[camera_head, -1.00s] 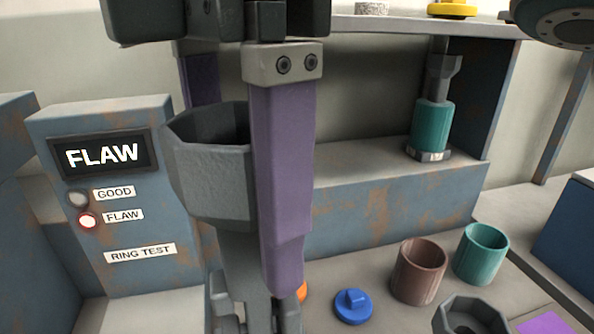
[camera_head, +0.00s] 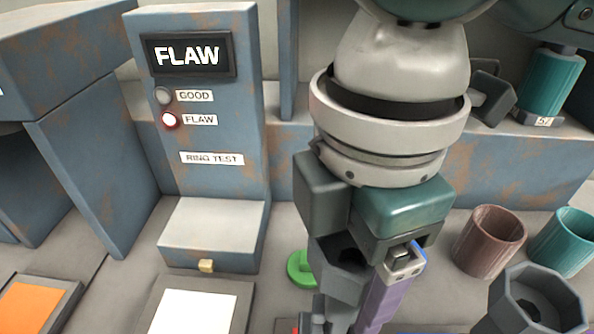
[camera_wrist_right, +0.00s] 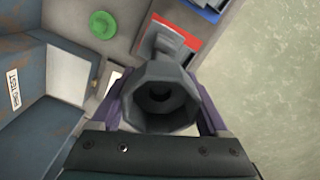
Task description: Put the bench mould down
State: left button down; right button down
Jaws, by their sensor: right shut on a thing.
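My right gripper (camera_wrist_right: 160,88) has purple fingers on both sides of a dark grey octagonal mould (camera_wrist_right: 182,78) and is shut on it. In the head view the right gripper (camera_head: 376,298) is at the lower middle, with the held mould (camera_head: 335,265) partly hidden behind its finger and palm. The mould's hollow opening faces the wrist camera, and a narrower grey part extends beyond it over a red-edged panel (camera_wrist_right: 190,28). I cannot tell whether it touches the bench. Another grey octagonal cup (camera_head: 497,312) stands at the lower right. My left gripper is not in view.
The ring test box (camera_head: 200,135) shows FLAW, its red lamp lit. A white pad (camera_head: 195,312) and an orange pad (camera_head: 32,305) lie in front. A green disc (camera_head: 298,268) is beside the gripper. Brown (camera_head: 490,245) and teal (camera_head: 565,245) cups stand right.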

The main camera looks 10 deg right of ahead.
jog(key=shift+f, duration=2.35)
jog(key=shift+f+b, duration=0.1)
jog(key=shift+b, duration=0.2)
grip_release()
notch_tip(320, 180, up, 12)
jog(key=shift+r+p, duration=0.15)
jog(key=shift+p, duration=0.55)
